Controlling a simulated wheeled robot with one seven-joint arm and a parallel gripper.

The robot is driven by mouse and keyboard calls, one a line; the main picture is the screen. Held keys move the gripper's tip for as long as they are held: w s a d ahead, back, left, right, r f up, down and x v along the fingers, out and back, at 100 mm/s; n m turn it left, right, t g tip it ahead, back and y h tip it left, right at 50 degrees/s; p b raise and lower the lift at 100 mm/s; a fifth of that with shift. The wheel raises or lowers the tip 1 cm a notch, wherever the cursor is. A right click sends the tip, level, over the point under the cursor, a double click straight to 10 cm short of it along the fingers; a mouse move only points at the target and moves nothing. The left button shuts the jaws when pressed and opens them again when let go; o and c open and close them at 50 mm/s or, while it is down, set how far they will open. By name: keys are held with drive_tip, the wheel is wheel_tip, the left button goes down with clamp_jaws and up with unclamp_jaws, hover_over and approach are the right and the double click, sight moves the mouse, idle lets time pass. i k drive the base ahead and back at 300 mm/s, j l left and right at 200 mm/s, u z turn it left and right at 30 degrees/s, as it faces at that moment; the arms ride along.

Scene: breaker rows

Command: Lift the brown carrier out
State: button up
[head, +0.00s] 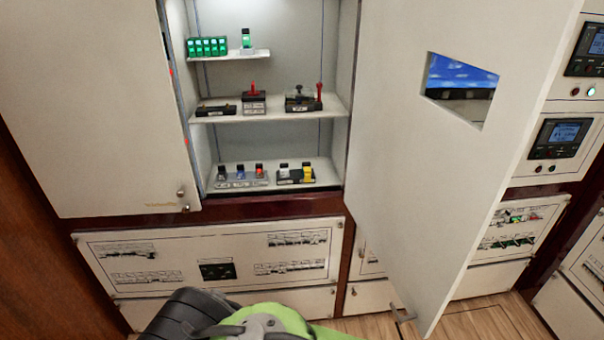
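I cannot make out a carrier that is clearly brown; the parts on the shelves are small in the head view. On the bottom shelf, a grey base (240,183) holds small grey-, blue- and orange-red-topped pieces. Beside it is a dark base (296,182) with a grey-topped piece and a yellow piece (308,173). On the middle shelf are a flat black part (216,109), a block with a red handle (254,99) and a black device with a red lever (319,93). My gripper's fingers are not visible; only part of my arm shows at the bottom edge.
The cabinet is open, between a left door (100,110) and a right door (400,170) with a window cut-out. The top shelf (232,55) holds a green block and a green-lit piece. Breaker panels (215,255) lie below. Wooden floor (470,322) shows lower right.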

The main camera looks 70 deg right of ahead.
sight(259, 174)
drive_tip(key=z, duration=2)
drive_tip(key=i+j+u, duration=0.15)
drive_tip(key=i, duration=0.4)
drive_tip(key=i+j+u, duration=0.1)
drive_tip(key=i+j, duration=0.15)
drive_tip(key=i, duration=0.3)
drive_tip(key=i+j+u, duration=0.15)
drive_tip(key=i, duration=0.4)
